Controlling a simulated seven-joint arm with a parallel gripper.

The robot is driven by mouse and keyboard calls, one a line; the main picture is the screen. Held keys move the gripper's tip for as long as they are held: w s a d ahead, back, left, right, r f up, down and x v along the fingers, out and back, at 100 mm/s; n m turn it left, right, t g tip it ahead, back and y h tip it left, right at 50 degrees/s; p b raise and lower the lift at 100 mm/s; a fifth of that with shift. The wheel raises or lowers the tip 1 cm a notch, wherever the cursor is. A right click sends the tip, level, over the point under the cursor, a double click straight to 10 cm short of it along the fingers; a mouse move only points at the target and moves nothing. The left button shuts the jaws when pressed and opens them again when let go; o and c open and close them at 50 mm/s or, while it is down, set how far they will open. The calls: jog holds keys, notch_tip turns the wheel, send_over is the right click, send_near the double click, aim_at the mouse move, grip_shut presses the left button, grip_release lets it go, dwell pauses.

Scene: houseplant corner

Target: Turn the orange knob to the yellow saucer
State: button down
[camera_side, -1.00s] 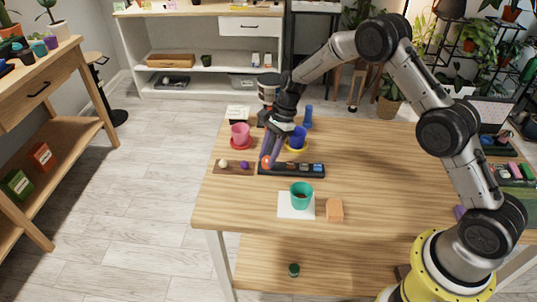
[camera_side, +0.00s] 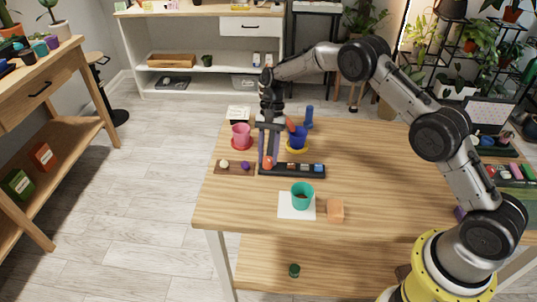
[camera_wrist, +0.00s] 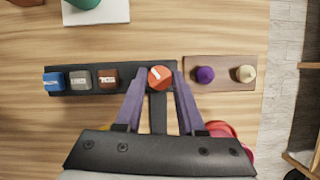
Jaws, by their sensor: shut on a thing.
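The orange knob (camera_side: 267,163) sits at the left end of a black panel (camera_side: 292,171). It also shows in the wrist view (camera_wrist: 160,77), with a white mark on its top. My gripper (camera_side: 268,160) points down over it. In the wrist view its two purple fingers (camera_wrist: 160,82) lie on either side of the knob and are shut on it. The yellow saucer (camera_side: 297,152) is behind the panel, to the right of my gripper, and holds a blue pot (camera_side: 298,139). A red saucer (camera_side: 240,147) with a pink pot (camera_side: 241,132) is behind left.
A brown board (camera_side: 234,168) with a cream knob and a purple knob lies left of the panel. In front stand a green pot (camera_side: 302,197) on a white square and an orange block (camera_side: 335,210). A blue upright object (camera_side: 309,118) stands behind. The table's right middle is clear.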

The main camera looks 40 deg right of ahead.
jog(key=shift+n+g+h, duration=0.3)
jog(key=shift+n+h, duration=0.1)
jog(key=shift+n, duration=0.7)
jog(key=shift+w+r, duration=0.1)
jog(key=c, duration=0.5)
grip_release()
jog(key=shift+v, duration=6.8)
